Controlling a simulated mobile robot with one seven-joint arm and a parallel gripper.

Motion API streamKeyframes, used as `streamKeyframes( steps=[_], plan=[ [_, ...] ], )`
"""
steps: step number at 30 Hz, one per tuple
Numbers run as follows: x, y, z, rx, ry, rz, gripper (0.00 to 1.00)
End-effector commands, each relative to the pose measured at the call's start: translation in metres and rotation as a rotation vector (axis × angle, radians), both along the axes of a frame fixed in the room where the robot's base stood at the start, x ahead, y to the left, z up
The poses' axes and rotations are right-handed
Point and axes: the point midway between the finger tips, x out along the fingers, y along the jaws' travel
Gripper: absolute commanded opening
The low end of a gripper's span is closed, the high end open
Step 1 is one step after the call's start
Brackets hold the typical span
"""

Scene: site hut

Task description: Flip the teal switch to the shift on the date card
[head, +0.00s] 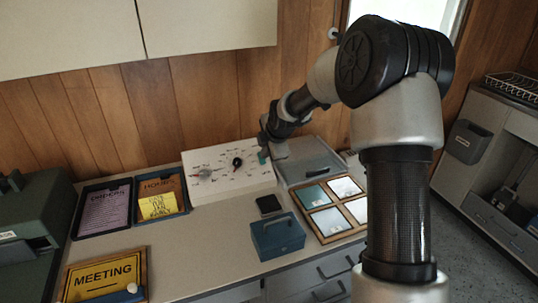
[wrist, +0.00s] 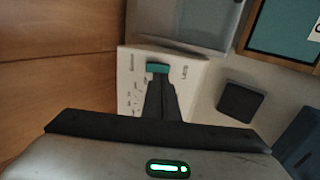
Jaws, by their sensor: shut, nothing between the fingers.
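A white panel (head: 235,178) lies on the counter against the wood wall, with dials and small markings. The teal switch (head: 262,156) is near its right end; it also shows in the wrist view (wrist: 158,68), just beyond my fingertips. In the head view my gripper (head: 268,150) is partly hidden by my arm.
A clear-lidded grey box (head: 308,163) stands right of the panel. In front are a black pad (head: 269,205), a blue box (head: 278,238) and a wood-framed board of cards (head: 324,222). Left are two dark trays (head: 103,208) with papers and a yellow MEETING sign (head: 104,277).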

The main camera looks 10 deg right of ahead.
Motion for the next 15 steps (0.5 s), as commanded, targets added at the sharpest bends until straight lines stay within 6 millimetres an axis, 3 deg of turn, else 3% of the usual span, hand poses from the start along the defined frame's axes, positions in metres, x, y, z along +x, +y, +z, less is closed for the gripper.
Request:
streamKeyframes(
  steps=[6,15],
  plan=[
    [-0.029,-0.006,0.045,0.000,-0.001,-0.004,0.00],
    [-0.057,-0.010,0.078,0.000,0.000,-0.001,0.00]
  ],
)
